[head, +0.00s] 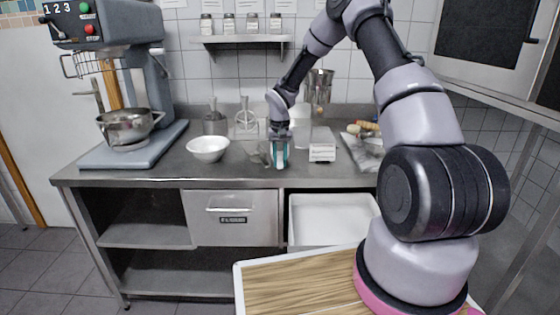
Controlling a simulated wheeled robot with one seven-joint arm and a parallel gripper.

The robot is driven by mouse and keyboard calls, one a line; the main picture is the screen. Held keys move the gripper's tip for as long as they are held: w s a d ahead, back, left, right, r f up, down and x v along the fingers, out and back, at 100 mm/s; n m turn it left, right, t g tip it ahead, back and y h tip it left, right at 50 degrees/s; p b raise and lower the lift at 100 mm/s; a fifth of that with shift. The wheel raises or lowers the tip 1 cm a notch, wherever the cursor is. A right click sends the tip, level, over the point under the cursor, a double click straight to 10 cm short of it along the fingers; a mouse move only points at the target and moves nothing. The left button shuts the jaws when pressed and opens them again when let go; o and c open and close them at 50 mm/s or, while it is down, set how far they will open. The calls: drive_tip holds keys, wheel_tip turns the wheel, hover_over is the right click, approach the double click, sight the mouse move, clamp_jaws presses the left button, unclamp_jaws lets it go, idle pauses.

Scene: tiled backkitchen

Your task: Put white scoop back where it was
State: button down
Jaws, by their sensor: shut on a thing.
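My gripper (280,155) reaches down over the middle of the steel counter, close to its front edge. It is shut on a small pale thing between its teal-edged fingers, which looks like the white scoop (280,164). The fingers hide most of it, and I cannot tell whether it touches the counter. A grey scoop-like thing (257,153) shows just left of the fingers, its shape unclear. A white bowl (208,149) stands farther left.
A small white card (322,153) stands right of my gripper, with a tray of food (365,140) beyond it. Utensil holders (245,122) stand behind. A large mixer (125,90) fills the left end. Below, a white bin (330,222) sits under the counter (165,168).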

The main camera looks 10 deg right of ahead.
drive_tip(key=c, duration=0.7)
unclamp_jaws()
drive_tip(key=shift+o, duration=0.2)
drive_tip(key=s+d+r+t, duration=0.1)
drive_tip(key=s+r, duration=0.2)
drive_tip(key=r, duration=0.8)
drive_tip(key=s+d+r, duration=0.1)
drive_tip(key=s+r, duration=0.1)
drive_tip(key=r, duration=0.9)
drive_tip(key=s+d+r+t, duration=0.1)
drive_tip(key=s+r, duration=0.4)
drive_tip(key=s, duration=0.5)
drive_tip(key=s+d+r+m+t+y, duration=0.1)
drive_tip(key=s+r+t, duration=0.2)
drive_tip(key=s, duration=0.7)
drive_tip(key=s+d+r+m+t+y, duration=0.1)
drive_tip(key=s+r+t, duration=0.1)
drive_tip(key=s+r, duration=0.6)
drive_tip(key=shift+s+d, duration=0.3)
drive_tip(key=shift+s, duration=0.65)
